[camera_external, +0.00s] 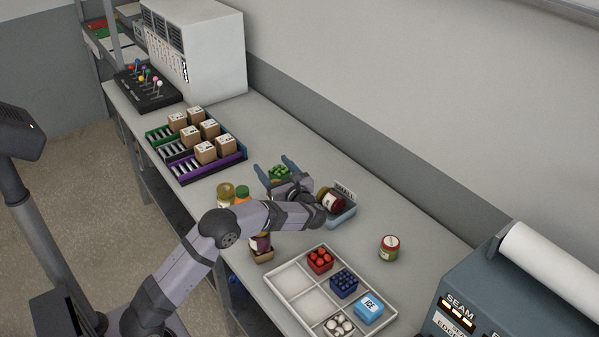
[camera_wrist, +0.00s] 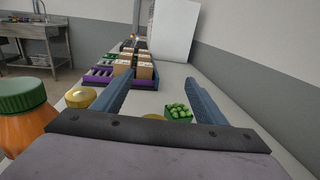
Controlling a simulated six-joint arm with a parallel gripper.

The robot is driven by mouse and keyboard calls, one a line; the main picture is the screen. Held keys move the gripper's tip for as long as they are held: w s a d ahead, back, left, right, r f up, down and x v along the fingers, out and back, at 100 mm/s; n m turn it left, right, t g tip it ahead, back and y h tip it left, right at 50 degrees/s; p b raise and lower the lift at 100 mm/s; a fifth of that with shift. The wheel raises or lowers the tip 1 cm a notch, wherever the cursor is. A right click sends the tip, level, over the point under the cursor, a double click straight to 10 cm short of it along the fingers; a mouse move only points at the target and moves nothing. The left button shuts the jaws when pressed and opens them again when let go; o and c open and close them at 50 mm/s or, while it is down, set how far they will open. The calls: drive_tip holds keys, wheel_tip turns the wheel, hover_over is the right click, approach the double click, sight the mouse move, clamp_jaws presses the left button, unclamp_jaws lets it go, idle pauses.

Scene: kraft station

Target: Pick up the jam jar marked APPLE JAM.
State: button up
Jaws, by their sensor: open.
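My gripper (camera_external: 274,168) is open and empty, low over the middle of the bench. In the wrist view its two fingers (camera_wrist: 157,85) are spread apart. No label reads clearly, so I cannot tell which jar is marked APPLE JAM. A gold-lidded jar (camera_external: 225,193) and a green-lidded orange jar (camera_external: 242,195) stand left of my wrist; the wrist view shows the orange jar (camera_wrist: 24,125) and a gold lid (camera_wrist: 82,96). A dark red jar (camera_external: 332,201) lies tilted in the blue bin marked SMALL. Another jar (camera_external: 390,247) stands alone at right.
A punnet of green fruit (camera_external: 279,173) sits near the fingers and shows in the wrist view (camera_wrist: 179,112). A rack (camera_external: 190,170) with several cartons lies beyond. A white tray (camera_external: 290,283) with berry punnets and a blue box is in front.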

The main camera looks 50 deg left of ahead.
sight(273, 181)
drive_tip(key=shift+d+r, duration=0.1)
drive_tip(key=shift+f, duration=1.4)
wheel_tip(273, 181, down, 4)
drive_tip(key=shift+f+p, duration=0.2)
drive_tip(key=shift+p, duration=0.45)
drive_tip(key=shift+w+a+r, duration=0.1)
drive_tip(key=shift+w+a, duration=0.05)
drive_tip(key=shift+a, duration=1.35)
drive_tip(key=shift+w, duration=0.1)
drive_tip(key=c, duration=1.4)
drive_tip(key=shift+r, duration=0.1)
